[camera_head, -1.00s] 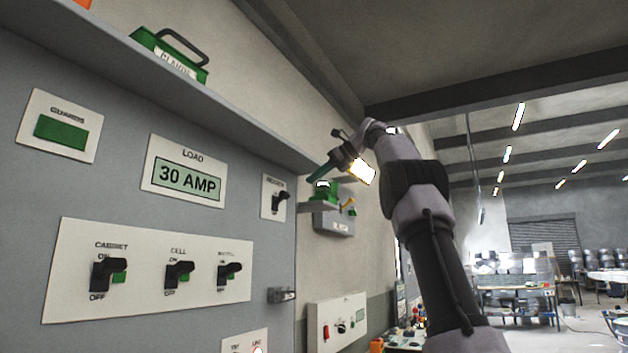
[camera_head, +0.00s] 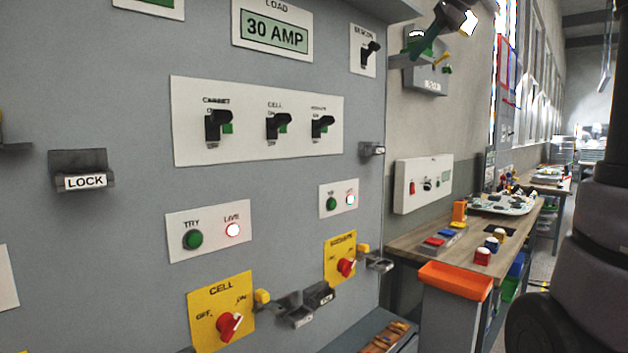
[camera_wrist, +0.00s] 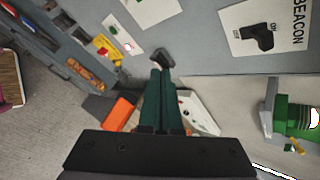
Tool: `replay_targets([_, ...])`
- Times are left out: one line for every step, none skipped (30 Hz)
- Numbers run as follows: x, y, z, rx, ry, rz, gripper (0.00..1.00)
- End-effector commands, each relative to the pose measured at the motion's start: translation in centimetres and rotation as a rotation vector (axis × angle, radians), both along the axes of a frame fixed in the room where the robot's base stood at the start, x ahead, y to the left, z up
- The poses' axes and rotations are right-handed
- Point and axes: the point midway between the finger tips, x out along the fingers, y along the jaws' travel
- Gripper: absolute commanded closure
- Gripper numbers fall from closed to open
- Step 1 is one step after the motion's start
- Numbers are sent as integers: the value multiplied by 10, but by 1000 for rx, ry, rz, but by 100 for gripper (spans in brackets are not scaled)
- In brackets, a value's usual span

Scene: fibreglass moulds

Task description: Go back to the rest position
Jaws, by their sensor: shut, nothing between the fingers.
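My gripper (camera_head: 422,44) shows at the top right of the head view, cut by the top edge. Its dark green fingers are closed together and hold nothing. In the wrist view the shut fingers (camera_wrist: 161,78) point away over the grey cabinet's edge. In the head view they overlap the grey wall box (camera_head: 427,80) with green parts. I cannot tell the gap between them. The BEACON switch (camera_head: 369,52) sits on the cabinet, left of my gripper; it also shows in the wrist view (camera_wrist: 258,38).
The grey cabinet (camera_head: 130,115) fills the left, with protruding switches, a LOCK holder (camera_head: 80,172) and a red CELL handle (camera_head: 229,325). A wooden bench (camera_head: 410,244) with an orange-topped bin (camera_head: 456,280) stands right. My dark arm fills the right edge. Air before the cabinet looks clear.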

Motion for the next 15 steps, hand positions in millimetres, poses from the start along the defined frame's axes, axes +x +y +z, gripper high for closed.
replay_targets([-20, 4, -17, -70, -20, 46, 100])
replay_targets([-30, 5, -28, -117, -35, 77, 100])
replay_targets([-44, 6, -43, -180, -54, 119, 100])
replay_targets([-54, 7, -55, -227, -66, 153, 100])
replay_targets([-65, 8, -67, -274, -81, 187, 100])
replay_targets([-79, 9, -84, -337, -98, 234, 100])
replay_targets([-90, 9, -97, -384, -110, 269, 100])
replay_targets([-101, 9, -110, -431, -123, 307, 100])
replay_targets([-115, 10, -128, -495, -138, 358, 100])
replay_targets([-126, 10, -142, -542, -151, 398, 100])
replay_targets([-137, 10, -155, -588, -162, 438, 100])
replay_targets([-151, 9, -174, -649, -177, 491, 100])
replay_targets([-161, 9, -187, -692, -188, 531, 100])
replay_targets([-171, 9, -200, -734, -199, 569, 100])
replay_targets([-183, 8, -217, -784, -212, 618, 100])
